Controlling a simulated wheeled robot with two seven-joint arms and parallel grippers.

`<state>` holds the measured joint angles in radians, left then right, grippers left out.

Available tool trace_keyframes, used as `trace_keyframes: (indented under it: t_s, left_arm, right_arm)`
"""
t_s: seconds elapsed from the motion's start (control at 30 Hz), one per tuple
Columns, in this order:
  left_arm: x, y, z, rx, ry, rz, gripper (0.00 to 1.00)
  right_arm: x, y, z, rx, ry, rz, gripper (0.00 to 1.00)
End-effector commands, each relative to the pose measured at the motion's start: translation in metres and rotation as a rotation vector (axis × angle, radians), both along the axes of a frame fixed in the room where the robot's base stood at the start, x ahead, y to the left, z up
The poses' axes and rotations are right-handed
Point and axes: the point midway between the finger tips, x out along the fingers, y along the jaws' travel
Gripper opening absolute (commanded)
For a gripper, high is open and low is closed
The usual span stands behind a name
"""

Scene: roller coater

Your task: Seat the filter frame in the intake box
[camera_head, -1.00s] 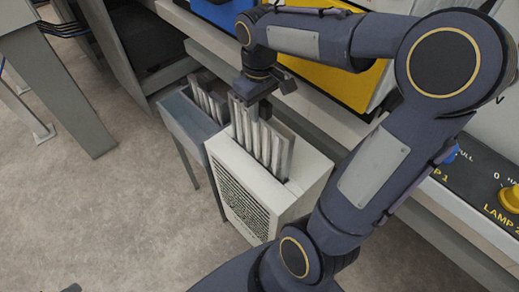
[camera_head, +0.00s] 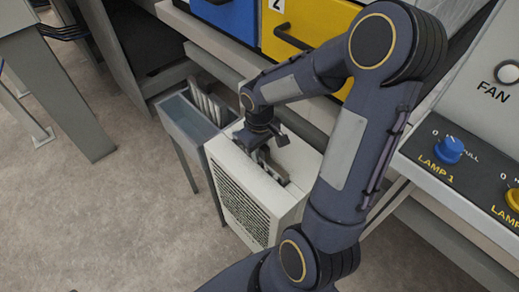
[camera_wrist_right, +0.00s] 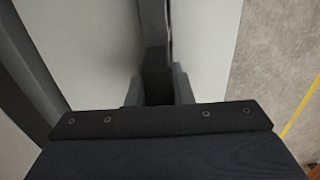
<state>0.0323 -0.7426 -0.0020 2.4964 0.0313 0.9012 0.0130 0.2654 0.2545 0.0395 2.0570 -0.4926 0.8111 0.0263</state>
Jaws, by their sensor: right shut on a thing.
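The intake box (camera_head: 236,192) is a white housing with a louvred front and a slot in its top. The filter frame (camera_head: 272,172) is down in this slot, with only a little of its grey upper part visible. My right gripper (camera_head: 264,153) is shut on the frame's upper edge, close above the box top. In the right wrist view my fingers (camera_wrist_right: 157,88) point down at the thin frame edge, between pale surfaces. The frame's lower part is hidden in the box, so its full depth cannot be told. My left gripper is not in view.
A grey open bin (camera_head: 187,123) with upright pleated panels (camera_head: 206,101) stands left of the box. Blue (camera_head: 228,16) and yellow (camera_head: 308,30) drawers lie behind it. A panel with lamp knobs (camera_head: 449,149) is at the right.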

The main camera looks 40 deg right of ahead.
Motion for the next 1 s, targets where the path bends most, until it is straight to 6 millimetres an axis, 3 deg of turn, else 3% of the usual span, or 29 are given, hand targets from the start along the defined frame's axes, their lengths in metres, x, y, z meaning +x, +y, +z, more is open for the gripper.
trace_keyframes:
  t_s: [0.27,0.3,0.47,0.77,0.87,1.0]
  left_arm:
    - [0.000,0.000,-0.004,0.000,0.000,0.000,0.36]
    - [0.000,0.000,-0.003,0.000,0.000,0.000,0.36]
    - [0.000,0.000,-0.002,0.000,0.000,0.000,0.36]
    - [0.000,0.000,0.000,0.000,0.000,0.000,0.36]
    - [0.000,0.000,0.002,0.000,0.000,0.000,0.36]
    - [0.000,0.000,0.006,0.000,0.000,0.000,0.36]
  right_arm:
    - [0.000,0.000,-0.003,-0.001,-0.001,0.000,0.00]
    - [0.000,0.000,-0.003,0.000,0.000,0.000,0.22]
    - [0.000,0.000,-0.002,0.000,0.000,0.000,0.42]
    - [0.000,0.000,0.001,0.000,0.000,0.000,0.42]
    - [0.001,-0.001,0.009,-0.002,-0.003,-0.001,0.42]
    - [0.001,0.000,0.036,-0.001,-0.006,-0.001,0.42]
